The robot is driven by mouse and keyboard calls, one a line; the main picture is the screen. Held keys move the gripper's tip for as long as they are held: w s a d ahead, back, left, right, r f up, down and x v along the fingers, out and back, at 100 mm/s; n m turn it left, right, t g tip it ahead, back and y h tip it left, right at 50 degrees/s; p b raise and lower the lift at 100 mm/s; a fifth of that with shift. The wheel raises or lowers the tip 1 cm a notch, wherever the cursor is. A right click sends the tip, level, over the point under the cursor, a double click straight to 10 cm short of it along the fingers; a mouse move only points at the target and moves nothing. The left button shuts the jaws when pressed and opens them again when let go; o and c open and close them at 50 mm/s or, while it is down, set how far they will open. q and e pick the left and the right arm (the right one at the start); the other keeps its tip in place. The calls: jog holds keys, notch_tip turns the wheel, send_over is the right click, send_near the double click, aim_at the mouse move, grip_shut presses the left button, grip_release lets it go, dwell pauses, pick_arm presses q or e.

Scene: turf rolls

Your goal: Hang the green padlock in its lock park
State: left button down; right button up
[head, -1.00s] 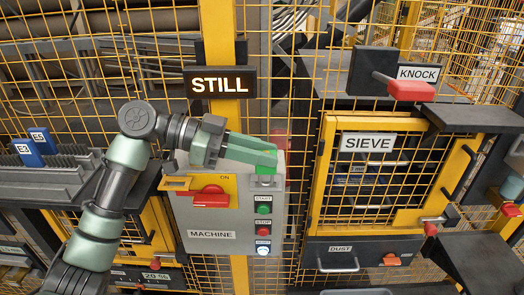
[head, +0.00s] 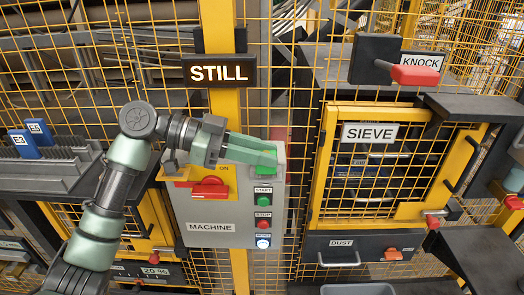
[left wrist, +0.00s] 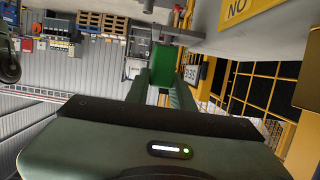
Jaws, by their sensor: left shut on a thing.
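My left gripper (head: 262,153) is in front of the upper right corner of the grey machine box (head: 205,238). It is shut on the green padlock (head: 267,168), whose bright green body shows at the fingertips. In the left wrist view the padlock (left wrist: 163,62) shows as a green block between the two fingers. Its shackle is hidden or too small to make out. I cannot make out the lock park; the gripper covers that corner of the box. My right gripper is not in view.
A red switch handle (head: 209,187) is on the box, left of the green START button (head: 264,199), the red STOP button (head: 263,227) and a lit button (head: 263,241). Yellow mesh fencing stands behind. The SIEVE door (head: 369,134) and red KNOCK handle (head: 414,75) are to the right.

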pick_arm(q)
jog(key=shift+f+b, duration=0.3)
jog(key=shift+f, duration=0.15)
jog(key=c, duration=1.1)
grip_release()
jog(key=b+v, duration=0.2)
jog(key=v, duration=0.5)
jog(key=shift+a+r, duration=0.15)
jog(key=shift+a, duration=0.25)
